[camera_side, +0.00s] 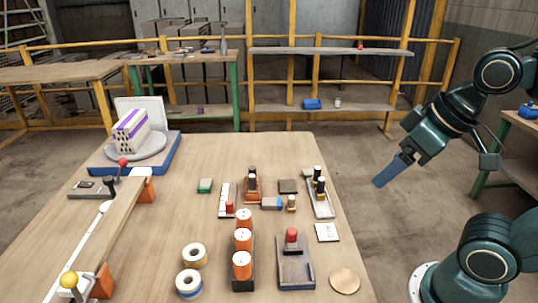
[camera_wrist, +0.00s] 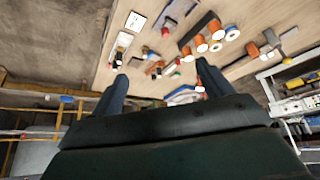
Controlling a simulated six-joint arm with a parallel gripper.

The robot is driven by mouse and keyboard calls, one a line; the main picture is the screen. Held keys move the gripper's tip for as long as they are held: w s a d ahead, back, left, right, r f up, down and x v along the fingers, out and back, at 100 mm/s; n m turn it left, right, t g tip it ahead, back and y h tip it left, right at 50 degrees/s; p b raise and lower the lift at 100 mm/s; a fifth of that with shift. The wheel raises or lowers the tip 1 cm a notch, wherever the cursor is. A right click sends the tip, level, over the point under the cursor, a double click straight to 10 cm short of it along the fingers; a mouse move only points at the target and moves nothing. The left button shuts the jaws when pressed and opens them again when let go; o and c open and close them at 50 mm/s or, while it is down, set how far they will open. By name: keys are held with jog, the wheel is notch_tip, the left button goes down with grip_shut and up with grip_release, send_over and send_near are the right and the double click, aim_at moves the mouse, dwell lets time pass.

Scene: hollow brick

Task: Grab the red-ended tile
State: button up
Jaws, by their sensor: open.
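A narrow pale strip (camera_side: 224,194) lies near the middle of the table in the side view, with a red piece (camera_side: 229,208) at its near end. It is the closest match to a red-ended tile, but I cannot tell whether the red is part of the strip or a separate cylinder. My gripper (camera_side: 380,182) is off the table's right edge, raised and angled down to the left, well apart from the pieces. In the wrist view its two fingers (camera_wrist: 162,72) stand wide apart with nothing held between them.
Orange spools (camera_side: 242,242) stand in a row in front. A long raised plank (camera_side: 107,230) runs along the left.

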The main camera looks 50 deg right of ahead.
dwell(0.3)
jog(key=w+d+r+m+g, duration=0.1)
jog(key=w+d+r, duration=0.1)
jog(key=w, duration=0.4)
jog(key=w+d+r+m, duration=0.1)
jog(key=w+d+r, duration=0.1)
jog(key=w, duration=0.4)
jog(key=m+g, duration=0.5)
jog(key=m, duration=0.1)
send_over(311, 172)
notch_tip(311, 172, down, 21)
jog(key=shift+d+f, duration=0.15)
jog(key=shift+f, duration=4.3)
